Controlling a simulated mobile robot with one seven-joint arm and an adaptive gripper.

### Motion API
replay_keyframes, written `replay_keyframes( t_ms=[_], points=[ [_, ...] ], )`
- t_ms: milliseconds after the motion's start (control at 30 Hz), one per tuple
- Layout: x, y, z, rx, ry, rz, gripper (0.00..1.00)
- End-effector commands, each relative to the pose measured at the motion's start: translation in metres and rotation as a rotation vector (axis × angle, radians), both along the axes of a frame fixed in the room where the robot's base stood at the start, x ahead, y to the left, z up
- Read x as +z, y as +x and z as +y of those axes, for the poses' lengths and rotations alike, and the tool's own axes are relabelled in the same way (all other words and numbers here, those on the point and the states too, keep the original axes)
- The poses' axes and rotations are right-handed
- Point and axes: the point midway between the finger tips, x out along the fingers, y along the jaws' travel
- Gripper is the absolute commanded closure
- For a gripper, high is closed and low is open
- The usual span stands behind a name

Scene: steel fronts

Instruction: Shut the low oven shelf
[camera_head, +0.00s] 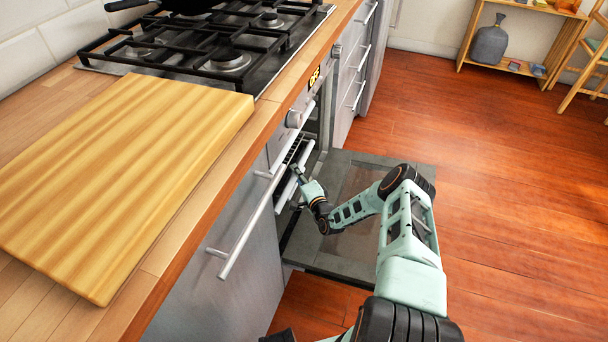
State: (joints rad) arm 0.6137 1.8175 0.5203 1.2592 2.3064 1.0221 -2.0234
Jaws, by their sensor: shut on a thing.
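The oven (299,120) is under the hob, and its door (343,252) is folded down flat over the floor. Inside the opening, an upper rack (291,152) shows above the low oven shelf (285,190), whose pale front edge is near the opening. My gripper (299,175) reaches in over the open door from the right and is shut on the low shelf at its front edge. The fingertips are small in this view, and the shelf's rear is hidden inside the oven.
The worktop edge with a wooden board (125,170) and the black hob (225,45) overhangs at the left. A cabinet handle (245,235) sticks out before the oven. Drawers (352,75) stand beyond. The wooden floor (510,190) at the right is clear.

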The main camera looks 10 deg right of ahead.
Motion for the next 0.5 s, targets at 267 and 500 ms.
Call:
replay_keyframes(
  t_ms=[267, 500],
  points=[
    [-0.0005, 0.0, 0.0027, 0.003, 0.001, 0.001, 0.75],
    [-0.0003, 0.0004, 0.0015, 0.001, 0.0, 0.0, 0.65]
  ],
)
